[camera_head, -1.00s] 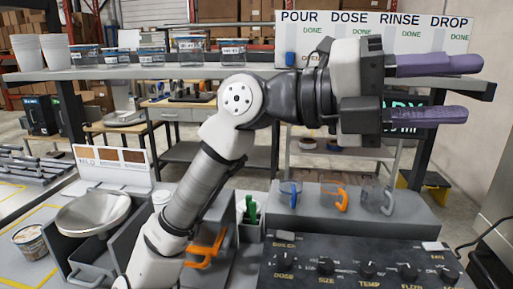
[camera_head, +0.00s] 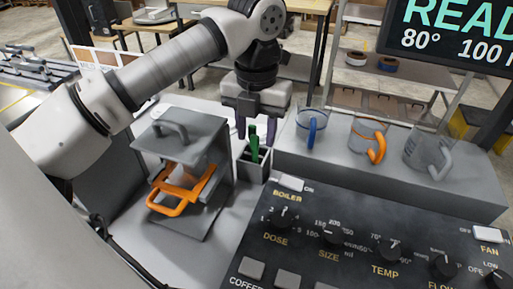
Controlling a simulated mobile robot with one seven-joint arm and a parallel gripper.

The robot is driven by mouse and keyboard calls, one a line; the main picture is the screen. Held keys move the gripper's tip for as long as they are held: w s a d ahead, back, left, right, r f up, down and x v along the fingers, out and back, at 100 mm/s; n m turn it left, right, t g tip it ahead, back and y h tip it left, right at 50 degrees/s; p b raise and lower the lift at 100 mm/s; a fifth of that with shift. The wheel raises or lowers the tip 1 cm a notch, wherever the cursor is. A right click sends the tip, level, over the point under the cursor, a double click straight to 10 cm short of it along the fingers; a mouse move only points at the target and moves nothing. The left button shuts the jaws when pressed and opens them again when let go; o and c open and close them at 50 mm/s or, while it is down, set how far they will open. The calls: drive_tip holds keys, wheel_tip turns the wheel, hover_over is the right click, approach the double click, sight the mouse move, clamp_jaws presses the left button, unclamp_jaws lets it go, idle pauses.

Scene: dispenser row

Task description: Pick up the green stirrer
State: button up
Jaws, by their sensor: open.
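The green stirrer (camera_head: 254,146) stands upright in a small grey holder (camera_head: 252,170), right of the machine with the orange handle. The holder hides its lower end. My gripper (camera_head: 256,130) points down over the holder from behind. Its purple fingers are open, one on each side of the stirrer's top in the picture. I cannot tell whether they are level with the stirrer in depth or touching it.
Close on the right, glass cups with blue (camera_head: 312,132), orange (camera_head: 377,149) and grey (camera_head: 440,163) handles stand on a grey ledge (camera_head: 400,189). The grey machine (camera_head: 190,140) with an orange handle (camera_head: 178,197) is close on the left. A black knob panel (camera_head: 345,262) is in front.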

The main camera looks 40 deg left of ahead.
sight(255, 149)
drive_tip(key=f, duration=0.2)
drive_tip(key=f+p, duration=0.1)
drive_tip(key=f, duration=0.2)
drive_tip(key=shift+a, duration=0.2)
clamp_jaws()
drive_tip(key=shift+r, duration=0.1)
drive_tip(key=shift+w+r, duration=0.1)
